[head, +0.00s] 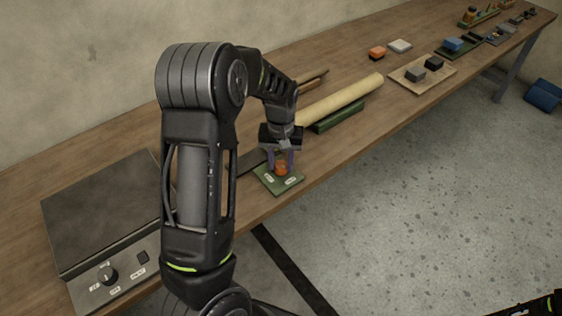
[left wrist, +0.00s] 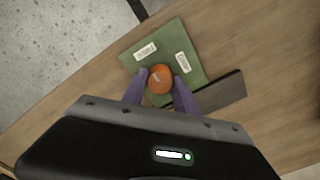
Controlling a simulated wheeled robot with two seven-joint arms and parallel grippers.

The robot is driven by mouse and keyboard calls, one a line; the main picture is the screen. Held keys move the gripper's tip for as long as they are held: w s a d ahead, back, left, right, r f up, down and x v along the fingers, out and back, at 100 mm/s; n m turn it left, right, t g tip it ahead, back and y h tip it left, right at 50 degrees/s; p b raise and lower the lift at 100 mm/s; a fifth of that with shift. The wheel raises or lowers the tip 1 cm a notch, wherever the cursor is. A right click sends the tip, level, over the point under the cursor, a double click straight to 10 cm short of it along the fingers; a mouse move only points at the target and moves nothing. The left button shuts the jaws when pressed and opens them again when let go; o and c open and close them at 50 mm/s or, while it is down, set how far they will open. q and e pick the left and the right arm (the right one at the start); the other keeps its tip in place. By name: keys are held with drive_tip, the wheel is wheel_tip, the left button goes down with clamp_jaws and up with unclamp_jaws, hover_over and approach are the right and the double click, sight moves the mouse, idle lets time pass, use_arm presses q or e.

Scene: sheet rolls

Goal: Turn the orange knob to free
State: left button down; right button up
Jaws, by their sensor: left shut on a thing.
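The orange knob (head: 281,168) sits on a green plate (head: 264,181) near the front edge of the table. My left gripper (head: 282,163) comes down over it from above, with its purple fingers on either side of the knob. In the left wrist view the round orange knob (left wrist: 160,79) lies between the two fingertips (left wrist: 161,83), which are shut on it. A pale pointer mark shows on the knob's top. Two white labels with dark print, too small to read, lie on the green plate (left wrist: 193,88). My right gripper is not in view.
A grey-topped box with a black knob (head: 107,273) stands at the left. A dark flat bar (left wrist: 225,90) lies beside the green plate. A cream roll (head: 340,100) and a green block (head: 338,117) lie behind. A wooden board (head: 400,76) with blocks is farther right.

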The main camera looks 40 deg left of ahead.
sight(281, 164)
use_arm(q)
drive_tip(key=c, duration=0.9)
unclamp_jaws()
drive_tip(key=shift+c, duration=0.2)
drive_tip(key=shift+r, duration=0.15)
wheel_tip(281, 164, up, 8)
drive_tip(key=shift+f+b, duration=0.2)
drive_tip(key=shift+b, duration=0.1)
